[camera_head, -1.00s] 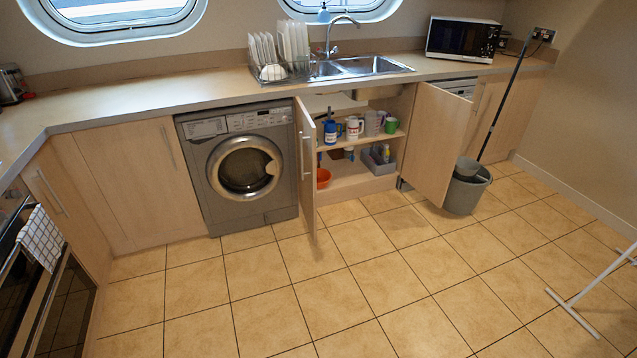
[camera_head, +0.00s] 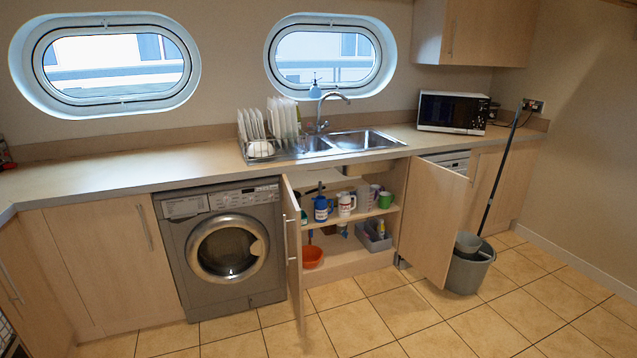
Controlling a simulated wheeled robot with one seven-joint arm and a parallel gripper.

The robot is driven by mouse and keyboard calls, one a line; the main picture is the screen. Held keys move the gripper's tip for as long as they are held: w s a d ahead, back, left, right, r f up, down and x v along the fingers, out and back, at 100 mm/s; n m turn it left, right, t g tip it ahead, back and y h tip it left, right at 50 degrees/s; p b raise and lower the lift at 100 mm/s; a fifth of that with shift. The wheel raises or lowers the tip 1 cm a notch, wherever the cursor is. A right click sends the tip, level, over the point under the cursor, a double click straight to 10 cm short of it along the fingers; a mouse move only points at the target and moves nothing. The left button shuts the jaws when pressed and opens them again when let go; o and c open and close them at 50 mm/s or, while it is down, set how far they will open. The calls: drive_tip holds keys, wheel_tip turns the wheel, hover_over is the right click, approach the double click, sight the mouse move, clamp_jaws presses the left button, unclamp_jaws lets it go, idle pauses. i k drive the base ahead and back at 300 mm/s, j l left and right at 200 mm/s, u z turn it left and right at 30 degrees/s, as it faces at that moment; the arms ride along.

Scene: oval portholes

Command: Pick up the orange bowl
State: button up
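The orange bowl (camera_head: 312,257) sits on the bottom board of the open cupboard under the sink, at its left side. The open left cupboard door (camera_head: 294,255) stands just to the left of the bowl and close to it. The bowl looks upright, and its right side and rim show clearly. My gripper is not in view.
The right cupboard door (camera_head: 433,222) also stands open. Mugs and bottles fill the cupboard's upper shelf (camera_head: 352,216); a grey caddy (camera_head: 374,236) is on the bottom right. A grey mop bucket (camera_head: 470,268) stands right. The tiled floor (camera_head: 375,318) in front is clear.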

sight(312, 255)
drive_tip(key=i+z, duration=0.35)
drive_tip(key=i, duration=1.75)
drive_tip(key=i+l+u, duration=0.15)
drive_tip(key=i+u, duration=0.25)
drive_tip(key=i, duration=0.25)
drive_tip(key=i+l+u, duration=0.4)
drive_tip(key=i, duration=0.25)
drive_tip(key=i+l+u, duration=0.4)
drive_tip(key=i+l, duration=0.15)
drive_tip(key=i+l+u, duration=0.4)
drive_tip(key=l, duration=0.35)
drive_tip(key=i, duration=0.1)
